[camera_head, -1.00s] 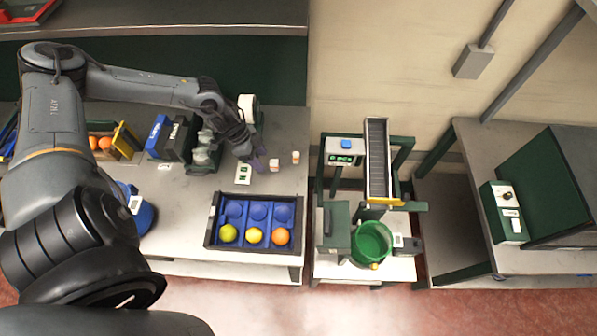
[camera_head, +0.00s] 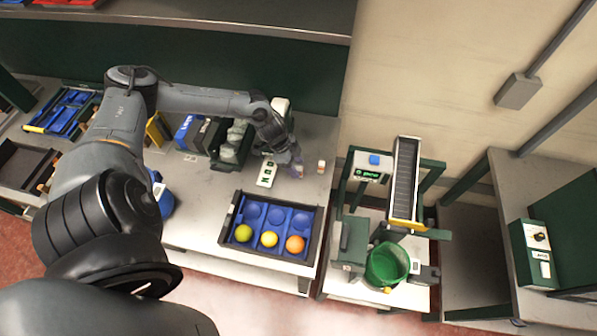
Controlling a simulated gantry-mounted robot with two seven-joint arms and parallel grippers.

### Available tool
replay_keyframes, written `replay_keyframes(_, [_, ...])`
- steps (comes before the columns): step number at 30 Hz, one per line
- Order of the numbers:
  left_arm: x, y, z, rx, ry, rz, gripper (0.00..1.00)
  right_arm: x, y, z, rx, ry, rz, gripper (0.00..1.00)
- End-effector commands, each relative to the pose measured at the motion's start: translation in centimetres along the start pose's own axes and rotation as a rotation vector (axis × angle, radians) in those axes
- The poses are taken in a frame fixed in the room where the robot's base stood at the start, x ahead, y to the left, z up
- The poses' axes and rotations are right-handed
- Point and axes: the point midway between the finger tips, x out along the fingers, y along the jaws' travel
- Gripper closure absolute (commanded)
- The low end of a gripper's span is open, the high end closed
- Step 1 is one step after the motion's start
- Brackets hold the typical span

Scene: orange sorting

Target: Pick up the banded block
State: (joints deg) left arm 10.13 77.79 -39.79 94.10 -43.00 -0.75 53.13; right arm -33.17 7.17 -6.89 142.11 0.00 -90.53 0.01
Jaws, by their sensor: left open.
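My left gripper (camera_head: 294,165) is open and points down over the worktable, close to a small pale block (camera_head: 299,172). The gripper's fingers partly cover this block, and I cannot tell whether they touch it. A second small block (camera_head: 321,166), white with an orange-brown band, stands just to the right, apart from the gripper. Both blocks are too small to compare their bands clearly. My right gripper is not in view.
A dark tray (camera_head: 231,213) with blue cups holds a yellow-green, a yellow and an orange fruit in front. A white plate (camera_head: 266,174) lies left of the gripper. A green bucket (camera_head: 387,265) stands below a conveyor (camera_head: 404,180) at right.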

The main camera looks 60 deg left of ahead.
Motion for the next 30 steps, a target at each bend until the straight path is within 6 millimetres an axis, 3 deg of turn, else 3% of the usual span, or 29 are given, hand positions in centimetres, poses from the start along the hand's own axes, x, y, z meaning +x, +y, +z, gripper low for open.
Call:
replay_keyframes(7, [2.7, -0.2, 0.1, -0.001, 0.001, 0.0, 0.45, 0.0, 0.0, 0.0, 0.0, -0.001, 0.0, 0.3])
replay_keyframes(16, [3.0, -0.2, 0.1, 0.0, -0.001, 0.0, 0.45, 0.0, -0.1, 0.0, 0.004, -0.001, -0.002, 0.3])
replay_keyframes(27, [3.0, -0.2, 0.1, 0.0, -0.001, 0.0, 1.0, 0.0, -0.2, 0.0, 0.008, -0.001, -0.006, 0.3])
replay_keyframes(30, [3.0, -0.2, 0.1, 0.0, 0.0, 0.0, 1.0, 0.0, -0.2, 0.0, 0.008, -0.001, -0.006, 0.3])
